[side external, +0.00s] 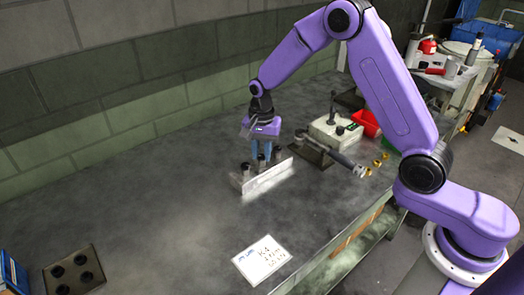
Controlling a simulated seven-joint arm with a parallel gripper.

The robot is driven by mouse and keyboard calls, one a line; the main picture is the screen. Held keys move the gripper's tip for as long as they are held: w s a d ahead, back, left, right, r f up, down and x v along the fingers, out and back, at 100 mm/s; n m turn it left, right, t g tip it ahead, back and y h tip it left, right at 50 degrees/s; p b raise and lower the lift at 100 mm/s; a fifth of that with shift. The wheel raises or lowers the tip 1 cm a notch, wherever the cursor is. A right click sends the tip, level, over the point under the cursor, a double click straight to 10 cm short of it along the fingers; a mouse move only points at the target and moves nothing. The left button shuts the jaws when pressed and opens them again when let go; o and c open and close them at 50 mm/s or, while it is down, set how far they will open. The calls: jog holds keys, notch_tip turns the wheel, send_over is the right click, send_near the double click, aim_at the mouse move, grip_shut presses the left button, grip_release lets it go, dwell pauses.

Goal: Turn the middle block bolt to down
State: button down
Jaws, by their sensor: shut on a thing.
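A pale metal block (268,181) stands on the grey workbench near the middle of the side external view, with a row of dark upright bolts along it. One bolt (246,171) shows at the left end and another (277,154) at the right end. My gripper (262,158) points down over the middle of the row, its blue fingers closed around the middle bolt (261,166). That bolt is mostly hidden by the fingers, so its setting cannot be told.
A grey box with a lever (334,131), a dark tool with a long handle (340,158), and a red bin (366,122) stand right of the block. A written card (262,260) lies in front. A dark plate with round knobs (74,273) lies lower left.

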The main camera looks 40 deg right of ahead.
aim_at(261, 155)
jog(key=m, duration=0.6)
jog(key=shift+w+r, duration=0.15)
jog(key=shift+w, duration=0.05)
jog(key=m, duration=0.5)
jog(key=shift+w+m, duration=0.15)
jog(key=shift+m, duration=0.25)
jog(key=m, duration=0.6)
jog(key=shift+w, duration=0.1)
jog(key=shift+d+m, duration=0.15)
jog(key=shift+m, duration=2.55)
jog(key=c, duration=0.9)
grip_release()
notch_tip(261, 155, up, 17)
jog(key=shift+r, duration=0.15)
